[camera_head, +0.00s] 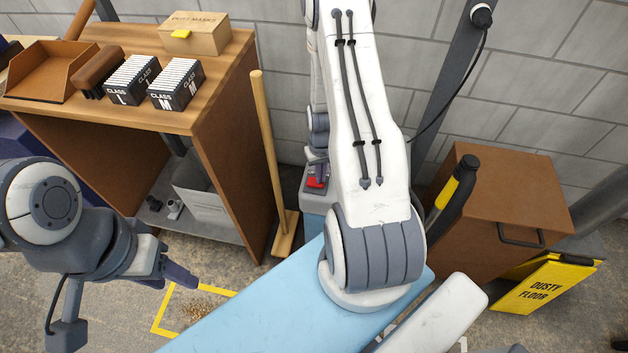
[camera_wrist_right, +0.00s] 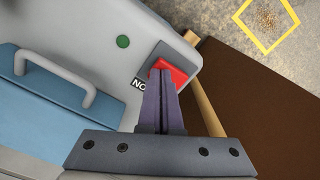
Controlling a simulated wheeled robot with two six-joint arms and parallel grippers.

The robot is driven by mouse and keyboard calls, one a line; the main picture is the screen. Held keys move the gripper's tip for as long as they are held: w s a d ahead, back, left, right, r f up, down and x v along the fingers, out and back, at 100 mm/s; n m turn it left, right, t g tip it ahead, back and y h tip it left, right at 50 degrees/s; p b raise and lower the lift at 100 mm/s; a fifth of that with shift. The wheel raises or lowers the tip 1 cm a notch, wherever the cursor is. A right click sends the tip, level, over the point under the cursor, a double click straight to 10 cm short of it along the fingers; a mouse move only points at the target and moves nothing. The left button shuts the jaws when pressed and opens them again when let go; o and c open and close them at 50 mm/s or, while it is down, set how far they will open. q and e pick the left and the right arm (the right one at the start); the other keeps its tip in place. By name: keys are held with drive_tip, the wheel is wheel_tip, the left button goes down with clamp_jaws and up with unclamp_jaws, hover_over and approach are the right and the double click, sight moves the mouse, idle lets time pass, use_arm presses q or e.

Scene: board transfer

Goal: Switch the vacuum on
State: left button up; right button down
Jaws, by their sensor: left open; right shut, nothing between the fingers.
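The vacuum shows in the right wrist view as a grey top (camera_wrist_right: 75,35) with a blue section and grey handle at the left. A red rocker switch (camera_wrist_right: 177,73) sits near its edge, beside a black label partly hidden by my fingers. In the head view the red switch (camera_head: 316,182) shows low by the wall, and my right arm hides much of the vacuum (camera_head: 313,203). My right gripper (camera_wrist_right: 161,75) is shut and empty, its tips over the switch; I cannot tell whether they touch. My left gripper (camera_head: 172,277) is open and empty at the left.
A wooden bench (camera_head: 230,95) with boxes and a tray stands at the left, a broom (camera_head: 268,160) beside it. A brown bin (camera_head: 505,205) and yellow sign (camera_head: 547,287) stand at the right. A yellow floor square (camera_head: 158,318) holds debris.

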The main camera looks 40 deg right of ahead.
drive_tip(key=shift+f, duration=0.25)
wheel_tip(320, 180, up, 7)
drive_tip(key=p, duration=0.6)
drive_tip(key=shift+r, duration=0.1)
idle(0.6)
